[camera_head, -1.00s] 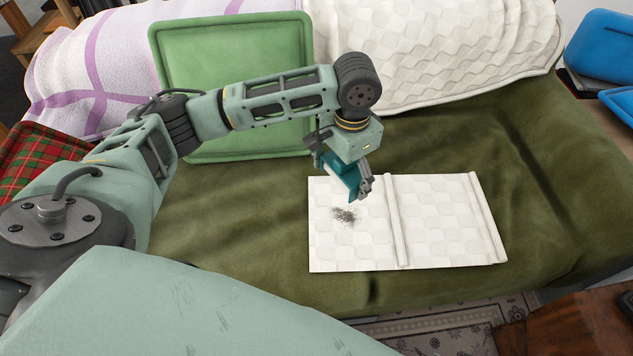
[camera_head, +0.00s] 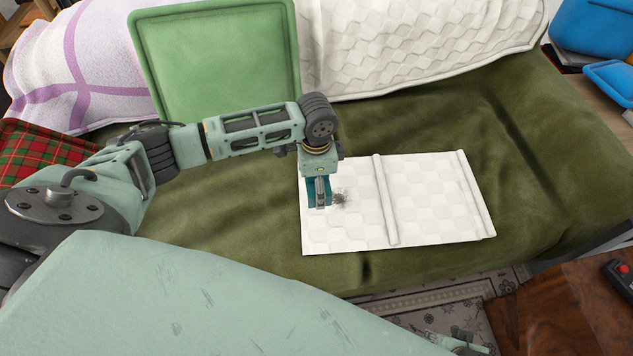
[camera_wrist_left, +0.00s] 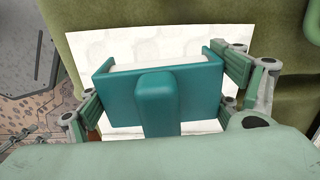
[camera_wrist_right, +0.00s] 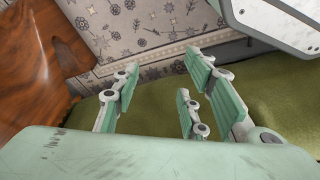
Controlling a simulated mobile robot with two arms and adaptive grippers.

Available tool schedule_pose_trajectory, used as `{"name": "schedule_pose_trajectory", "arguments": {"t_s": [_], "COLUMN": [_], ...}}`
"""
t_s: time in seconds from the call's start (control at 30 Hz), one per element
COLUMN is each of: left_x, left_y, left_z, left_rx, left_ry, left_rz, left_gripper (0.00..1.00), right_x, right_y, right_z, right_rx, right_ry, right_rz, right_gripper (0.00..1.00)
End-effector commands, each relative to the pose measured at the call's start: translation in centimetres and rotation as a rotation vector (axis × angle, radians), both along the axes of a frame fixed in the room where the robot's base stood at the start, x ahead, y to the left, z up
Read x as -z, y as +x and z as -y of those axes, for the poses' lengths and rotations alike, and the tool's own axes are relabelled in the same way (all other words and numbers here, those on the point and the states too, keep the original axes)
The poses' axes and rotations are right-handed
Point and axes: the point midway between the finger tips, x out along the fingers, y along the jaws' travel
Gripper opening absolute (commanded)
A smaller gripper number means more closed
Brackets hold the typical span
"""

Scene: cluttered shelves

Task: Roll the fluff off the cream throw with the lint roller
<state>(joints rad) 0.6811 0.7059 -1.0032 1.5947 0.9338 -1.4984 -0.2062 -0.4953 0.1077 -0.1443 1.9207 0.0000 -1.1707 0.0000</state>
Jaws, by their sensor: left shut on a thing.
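The cream throw (camera_head: 430,200) lies flat and folded on the olive bed cover, with two raised folds across it. A patch of dark grey fluff (camera_head: 341,199) lies on its left part. My left gripper (camera_head: 318,206) is shut on the teal lint roller (camera_head: 308,190), just left of the fluff and partly over it. In the left wrist view the lint roller (camera_wrist_left: 157,95) spans between the fingers, its pale roller edge facing the throw. Whether it touches the cloth cannot be told. My right gripper (camera_wrist_right: 160,95) is open and empty, above the floor and the bed's edge.
A purple-striped blanket (camera_head: 85,70) and red tartan cloth (camera_head: 40,148) lie left. Blue containers (camera_head: 595,35) stand back right. A wooden table (camera_head: 560,310) is front right.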

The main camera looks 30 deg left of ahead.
Motion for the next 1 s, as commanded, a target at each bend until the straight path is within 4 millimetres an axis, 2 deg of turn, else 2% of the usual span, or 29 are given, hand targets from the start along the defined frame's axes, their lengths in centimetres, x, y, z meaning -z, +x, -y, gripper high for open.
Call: {"name": "schedule_pose_trajectory", "arguments": {"t_s": [0.37, 0.7, 0.8, 1.0], "left_x": [1.2, 2.2, 3.7, 4.7], "left_y": [0.0, 0.0, 0.0, 0.0], "left_z": [0.0, 0.0, 0.0, 0.0], "left_rx": [0.000, -0.001, 0.000, -0.001], "left_ry": [0.001, 0.001, 0.001, 0.001], "left_rz": [0.001, 0.001, 0.002, 0.001], "left_gripper": [0.56, 0.56, 0.56, 0.56], "right_x": [-4.5, -8.7, -9.0, -10.5], "right_y": [0.4, -0.1, 0.5, 1.2], "right_z": [0.1, 0.2, 0.0, -0.2], "right_rx": [0.004, 0.008, 0.005, 0.002], "right_ry": [0.001, 0.002, 0.010, 0.022], "right_rz": [0.026, 0.047, 0.092, 0.155], "right_gripper": [0.40, 0.40, 0.40, 0.40]}}
